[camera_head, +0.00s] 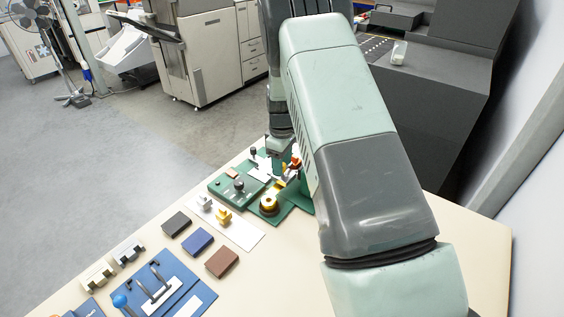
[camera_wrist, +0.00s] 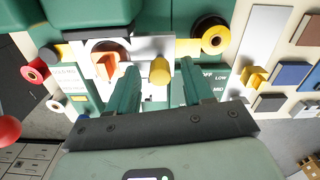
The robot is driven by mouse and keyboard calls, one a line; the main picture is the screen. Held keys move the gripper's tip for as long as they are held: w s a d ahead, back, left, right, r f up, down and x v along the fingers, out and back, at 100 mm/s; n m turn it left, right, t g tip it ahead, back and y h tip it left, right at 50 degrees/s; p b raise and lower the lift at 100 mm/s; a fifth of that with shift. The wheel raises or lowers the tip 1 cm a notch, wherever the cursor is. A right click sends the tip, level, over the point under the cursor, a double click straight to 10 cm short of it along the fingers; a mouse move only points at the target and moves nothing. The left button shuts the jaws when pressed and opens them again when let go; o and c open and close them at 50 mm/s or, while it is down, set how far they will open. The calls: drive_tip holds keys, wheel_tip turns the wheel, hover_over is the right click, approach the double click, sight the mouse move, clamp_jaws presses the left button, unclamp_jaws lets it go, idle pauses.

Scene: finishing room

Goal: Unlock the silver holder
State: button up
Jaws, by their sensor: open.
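My gripper (camera_wrist: 158,67) is open over the green device, its two green fingers apart. A yellow rounded knob (camera_wrist: 160,70) shows between the fingertips; I cannot tell whether they touch it. Beside the left finger, an orange lever (camera_wrist: 107,66) sits on a round base against a silver plate (camera_wrist: 150,46). In the head view, my gripper (camera_head: 282,168) is at the green device (camera_head: 228,190), partly hidden by my arm. A small silver holder-like block (camera_head: 204,201) stands on a white strip (camera_head: 236,231) beside a yellow one (camera_head: 223,216). Which silver part is the lockable holder is unclear.
Black (camera_head: 176,223), blue (camera_head: 197,241) and brown (camera_head: 222,262) blocks lie nearby. A red knob (camera_wrist: 35,70) is at the wrist view's left. The table's front right is clear.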

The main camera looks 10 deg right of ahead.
clamp_jaws()
drive_tip(key=shift+m, duration=0.3)
drive_tip(key=m, duration=0.3)
drive_tip(key=shift+m, duration=0.3)
drive_tip(key=m, duration=0.4)
drive_tip(key=shift+m, duration=0.3)
drive_tip(key=m, duration=0.4)
drive_tip(key=shift+m, duration=2.5)
